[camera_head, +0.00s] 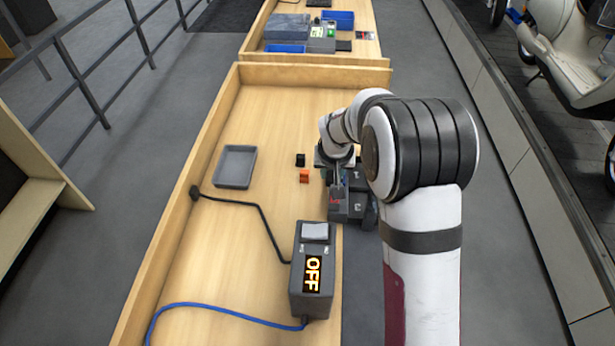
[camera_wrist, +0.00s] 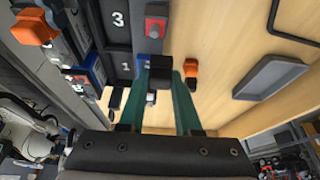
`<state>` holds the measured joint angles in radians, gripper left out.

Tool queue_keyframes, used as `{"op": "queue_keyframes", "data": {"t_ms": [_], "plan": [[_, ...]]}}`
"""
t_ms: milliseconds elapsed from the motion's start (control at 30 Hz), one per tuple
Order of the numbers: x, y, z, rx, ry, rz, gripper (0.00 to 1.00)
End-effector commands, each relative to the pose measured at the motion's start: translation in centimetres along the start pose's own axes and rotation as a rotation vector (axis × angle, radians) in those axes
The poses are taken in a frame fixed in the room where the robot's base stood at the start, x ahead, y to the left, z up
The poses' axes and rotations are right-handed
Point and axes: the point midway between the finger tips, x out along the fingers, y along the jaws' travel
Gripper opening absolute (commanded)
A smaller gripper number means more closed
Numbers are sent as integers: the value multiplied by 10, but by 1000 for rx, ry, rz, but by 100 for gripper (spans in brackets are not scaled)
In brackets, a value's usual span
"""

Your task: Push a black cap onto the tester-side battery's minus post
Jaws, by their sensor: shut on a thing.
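My gripper (camera_wrist: 170,82) has its two teal fingers closed on a black cap (camera_wrist: 158,79), held between the fingertips. In the head view, my gripper (camera_head: 335,182) is over the dark batteries (camera_head: 350,205) at the table's right edge, and my arm hides part of them. In the wrist view, dark battery parts with blue sides (camera_wrist: 92,68) show at the left, with an orange cap (camera_wrist: 36,27) on top. The held cap appears beside the dark block marked 3 and 1 (camera_wrist: 117,30); contact with a post cannot be told. The minus post is not clearly visible.
A loose orange cap (camera_head: 304,176) and black cap (camera_head: 300,159) lie on the table left of my gripper. A grey tray (camera_head: 235,166) stands farther left. The tester box (camera_head: 312,275) reads OFF, with black and blue cables. Bare wood lies between.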

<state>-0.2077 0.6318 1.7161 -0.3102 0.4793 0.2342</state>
Motion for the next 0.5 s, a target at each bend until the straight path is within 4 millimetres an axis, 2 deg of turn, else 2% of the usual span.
{"op": "queue_keyframes", "data": {"t_ms": [167, 267, 400, 500], "plan": [[-14, 27, -4, 5, 1, 3, 0], [-19, 55, -15, 12, -1, 9, 0], [-28, 102, -32, 19, -3, 12, 0], [-34, 128, -40, 18, -2, 8, 0]]}}
